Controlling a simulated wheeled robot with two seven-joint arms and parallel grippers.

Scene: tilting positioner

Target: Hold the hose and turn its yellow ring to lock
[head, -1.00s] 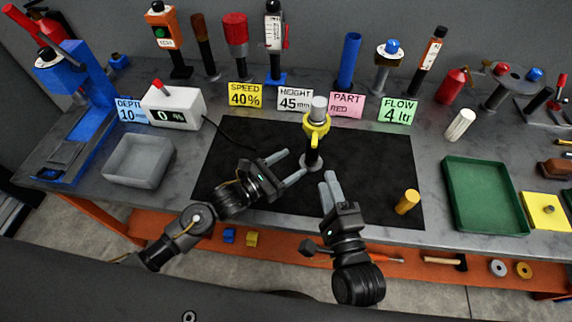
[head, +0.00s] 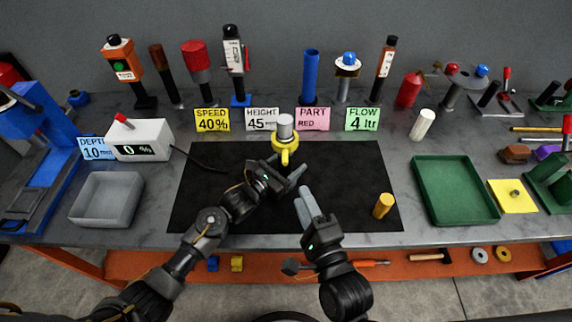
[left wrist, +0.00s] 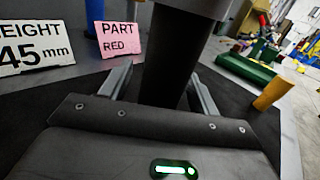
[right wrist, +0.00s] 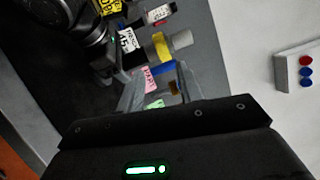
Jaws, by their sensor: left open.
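The hose stands upright on the black mat, with a yellow ring (head: 285,142) near its top and a grey cap (head: 285,121) above. The ring's tab points toward me. The ring also shows in the right wrist view (right wrist: 162,47). My left gripper (head: 291,170) is open at the hose, below the ring. In the left wrist view the dark hose body (left wrist: 168,70) stands between its spread fingers; I cannot tell whether they touch it. My right gripper (head: 305,198) is open and empty, lower and nearer to me, with its fingers pointing toward the hose.
The black mat (head: 220,205) is mostly clear. A yellow cylinder (head: 384,206) stands at its right side. A green tray (head: 455,190) lies further right, a grey bin (head: 107,199) at left. Label cards (head: 262,119) stand behind the hose, with several upright tools behind them.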

